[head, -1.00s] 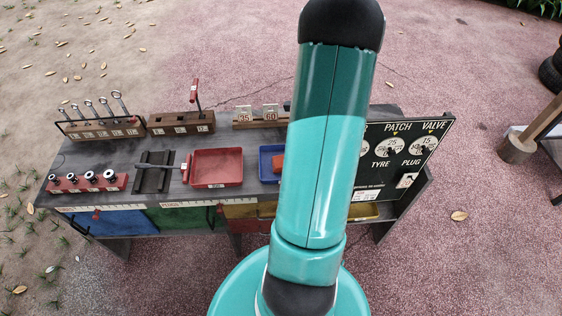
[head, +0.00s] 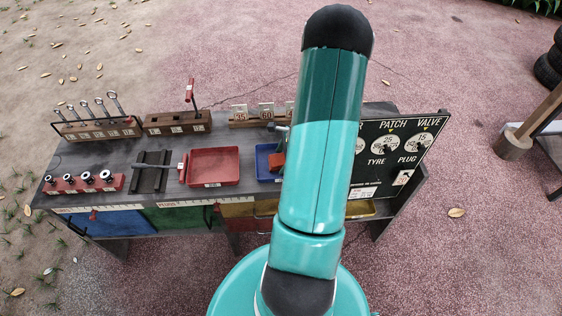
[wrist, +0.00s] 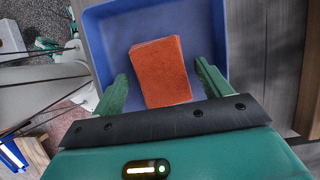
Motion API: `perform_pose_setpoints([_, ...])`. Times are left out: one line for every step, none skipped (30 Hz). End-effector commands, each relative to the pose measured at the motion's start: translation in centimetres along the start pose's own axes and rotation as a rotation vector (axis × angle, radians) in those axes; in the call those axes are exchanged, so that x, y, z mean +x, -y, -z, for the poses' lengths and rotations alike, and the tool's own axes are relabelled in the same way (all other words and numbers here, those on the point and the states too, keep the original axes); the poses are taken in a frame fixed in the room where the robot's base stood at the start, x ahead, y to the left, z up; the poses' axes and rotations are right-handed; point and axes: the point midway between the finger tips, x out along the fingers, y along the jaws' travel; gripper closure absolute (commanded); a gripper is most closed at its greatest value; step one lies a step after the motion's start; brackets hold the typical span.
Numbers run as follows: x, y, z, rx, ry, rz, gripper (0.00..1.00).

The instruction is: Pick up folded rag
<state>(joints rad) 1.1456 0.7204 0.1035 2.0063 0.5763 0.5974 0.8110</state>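The folded rag (wrist: 162,72) is an orange-red rectangle lying in the blue tray (wrist: 205,20) in the wrist view. In the head view, a small part of the rag (head: 277,160) shows in the blue tray (head: 263,165), the rest hidden behind my arm. My gripper (wrist: 161,78) is open, with one green finger to the left of the rag and one to its right. A gap shows on both sides, wider on the right. I cannot tell how far the fingertips are above the tray floor.
A red tray (head: 213,165) stands just left of the blue one on the dark bench. Wooden tool blocks (head: 178,122) and number cards (head: 266,110) line the back. A black gauge board (head: 392,155) stands on the right.

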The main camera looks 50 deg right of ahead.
Motion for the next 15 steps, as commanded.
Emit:
perform_pose_setpoints([-0.02,0.00,0.01,0.000,0.000,0.000,0.34])
perform_pose_setpoints([-0.02,0.00,0.00,0.000,0.000,0.000,0.40])
perform_pose_setpoints([-0.02,0.00,0.00,0.000,0.000,0.000,0.47])
perform_pose_setpoints([-0.03,-0.01,0.00,0.000,0.000,0.000,0.53])
perform_pose_setpoints([-0.03,-0.01,0.00,0.000,0.000,0.000,0.59])
perform_pose_setpoints([-0.03,-0.01,0.00,0.000,0.000,0.000,0.67])
perform_pose_setpoints([-0.03,-0.01,0.00,0.000,0.000,0.000,0.68])
perform_pose_setpoints([-0.04,0.00,0.00,0.000,0.000,0.000,0.68])
perform_pose_setpoints([-0.04,0.00,0.00,0.000,0.000,0.000,0.68])
perform_pose_setpoints([-0.04,0.00,0.00,0.000,0.000,0.000,0.68])
perform_pose_setpoints([-0.04,-0.01,0.00,0.000,0.000,0.000,0.68])
perform_pose_setpoints([-0.04,-0.01,0.00,0.000,0.000,0.000,0.68])
perform_pose_setpoints([-0.05,0.00,0.00,0.000,0.000,0.000,0.68])
perform_pose_setpoints([-0.07,0.00,-0.01,0.000,0.000,0.000,0.68])
perform_pose_setpoints([-0.13,0.00,-0.03,0.000,0.000,0.000,0.68])
